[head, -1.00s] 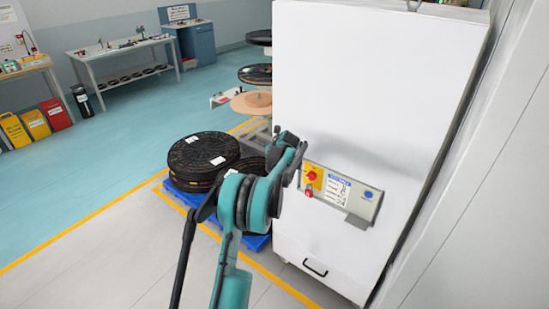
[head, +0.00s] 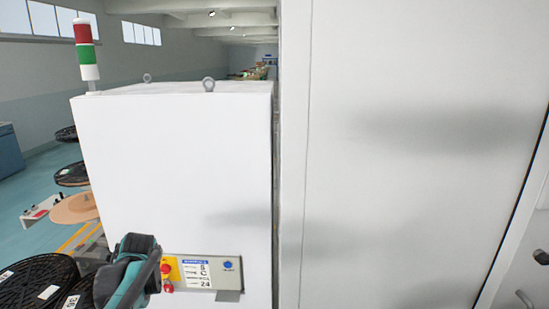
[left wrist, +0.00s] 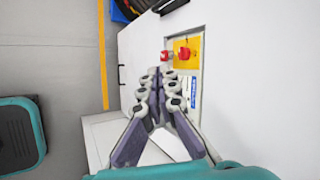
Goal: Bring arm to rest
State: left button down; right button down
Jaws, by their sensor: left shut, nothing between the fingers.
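My left arm shows at the bottom left of the head view as teal and black links, beside the control panel (head: 229,276) on a white cabinet (head: 170,160). I cannot make out its fingertips there. In the left wrist view my left gripper (left wrist: 162,74) is shut and empty, its grey-purple fingers pointing towards the panel. A red button (left wrist: 184,53) on a yellow plate sits just beyond the fingertips, with a second red part beside it. I cannot tell whether the fingers touch the panel. My right gripper is in neither view.
A large white panel (head: 410,150) fills the right of the head view, close beside the cabinet. Black reels (head: 38,276) lie at the lower left. A red, white and green signal light (head: 86,50) stands on the cabinet. A yellow floor line (left wrist: 103,60) and grey floor show in the wrist view.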

pick_arm(q)
jog(key=s+d+f+n+h, duration=0.2)
jog(key=s+d+f+n, duration=0.2)
jog(key=s+d+n, duration=0.3)
jog(key=s+d+f+n+t+h+b, duration=0.1)
jog(key=s+d+f+n, duration=0.3)
jog(key=s+d, duration=0.9)
jog(key=s+n+h, duration=0.1)
jog(key=s+n, duration=0.2)
jog(key=s, duration=0.2)
jog(key=shift+s+d+f+h, duration=0.2)
jog(key=shift+d+h, duration=0.1)
